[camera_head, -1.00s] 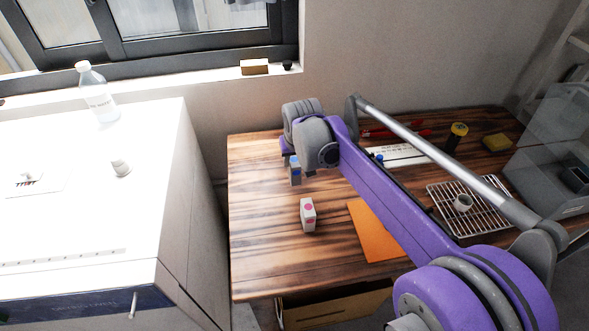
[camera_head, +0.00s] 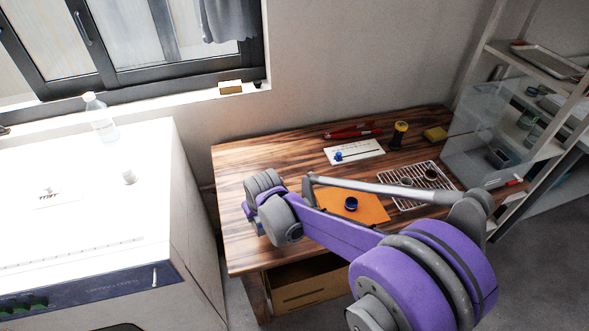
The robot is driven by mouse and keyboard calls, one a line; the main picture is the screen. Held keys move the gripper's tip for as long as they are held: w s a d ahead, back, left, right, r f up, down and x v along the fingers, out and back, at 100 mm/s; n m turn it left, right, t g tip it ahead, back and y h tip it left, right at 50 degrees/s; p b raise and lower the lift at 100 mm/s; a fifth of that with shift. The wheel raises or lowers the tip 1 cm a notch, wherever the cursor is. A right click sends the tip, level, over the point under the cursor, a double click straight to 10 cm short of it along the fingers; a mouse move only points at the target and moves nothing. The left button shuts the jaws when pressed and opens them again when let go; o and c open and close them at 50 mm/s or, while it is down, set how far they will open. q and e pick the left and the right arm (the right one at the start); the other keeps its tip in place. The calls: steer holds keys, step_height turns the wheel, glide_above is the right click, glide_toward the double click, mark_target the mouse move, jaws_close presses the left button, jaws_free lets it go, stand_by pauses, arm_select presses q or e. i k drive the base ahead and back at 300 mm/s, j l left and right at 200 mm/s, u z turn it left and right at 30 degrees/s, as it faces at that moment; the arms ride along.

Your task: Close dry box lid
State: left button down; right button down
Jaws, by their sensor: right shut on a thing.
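The dry box appears to be the clear-walled box (camera_head: 478,130) at the right end of the wooden table. Its lid is hard to make out, and I cannot tell how far it stands open. My right arm reaches in from the lower right, with its wrist and gripper (camera_head: 258,226) over the table's left front part, far from the clear box. The fingers are mostly hidden by the wrist. The gripper is shut on a small bluish object, barely visible below the wrist. My left gripper is not in view.
On the table (camera_head: 232,165) are an orange mat (camera_head: 375,207) with a dark blue round item (camera_head: 351,203), a wire rack (camera_head: 440,185) with small cups, a white sheet (camera_head: 365,150) and a yellow-black container (camera_head: 398,135). A white appliance (camera_head: 95,200) stands left; shelves (camera_head: 545,75) stand right.

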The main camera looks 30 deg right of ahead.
mark_target(485, 168)
steer(key=k+l, duration=0.15)
steer(key=l, duration=0.35)
steer(key=k+l, duration=0.2)
steer(key=l, duration=0.3)
steer(key=k+l, duration=0.15)
steer(key=l, duration=0.35)
steer(key=k+l, duration=0.2)
steer(key=l, duration=0.3)
steer(key=k+l, duration=0.15)
steer(key=l, duration=0.35)
steer(key=k+l, duration=0.15)
steer(key=l, duration=0.35)
steer(key=k+l, duration=0.2)
steer(key=l, duration=0.3)
steer(key=k+l, duration=0.15)
steer(key=l, duration=0.35)
steer(key=i+l, duration=0.15)
steer(key=i, duration=0.3)
